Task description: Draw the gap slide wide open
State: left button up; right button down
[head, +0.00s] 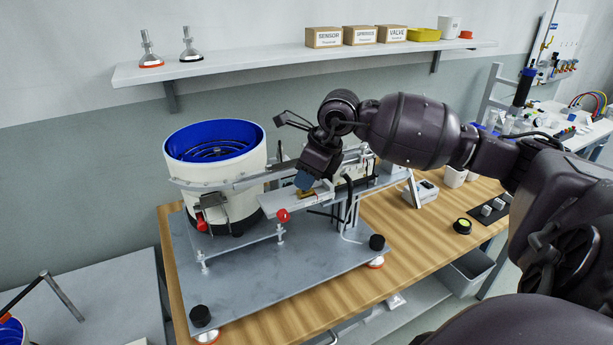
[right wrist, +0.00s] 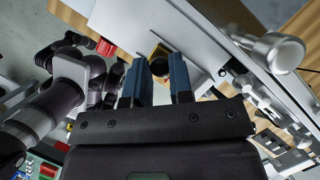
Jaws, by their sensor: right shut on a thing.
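The feeder rig has a linear rail (head: 235,182) running right from a cream bowl with a blue inside (head: 213,165). A small brass-coloured part (head: 306,194), which looks like the gap slide, sits at the rail's front beside a grey plate. My right gripper (head: 304,181) comes down on it from above, its blue fingertips hiding much of it. In the right wrist view, the fingers (right wrist: 160,82) are apart with a black and yellow part (right wrist: 160,56) showing between their tips. How far the slide is drawn out is hidden. My left gripper is not in view.
A red ball knob (head: 283,215) stands just below the grey plate, close to my gripper. The steel base plate (head: 270,276) has black knobs at its corners. A shelf (head: 290,66) with boxes hangs behind. A black and yellow button (head: 462,226) sits on the wooden bench.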

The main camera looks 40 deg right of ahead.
jog(key=shift+w+a+b, duration=0.25)
jog(key=shift+a+b, duration=0.15)
jog(key=shift+a, duration=0.6)
jog(key=c, duration=1)
grip_release()
jog(key=shift+c, duration=0.2)
jog(key=p+v, duration=0.1)
jog(key=v, duration=1)
jog(key=shift+f, duration=0.15)
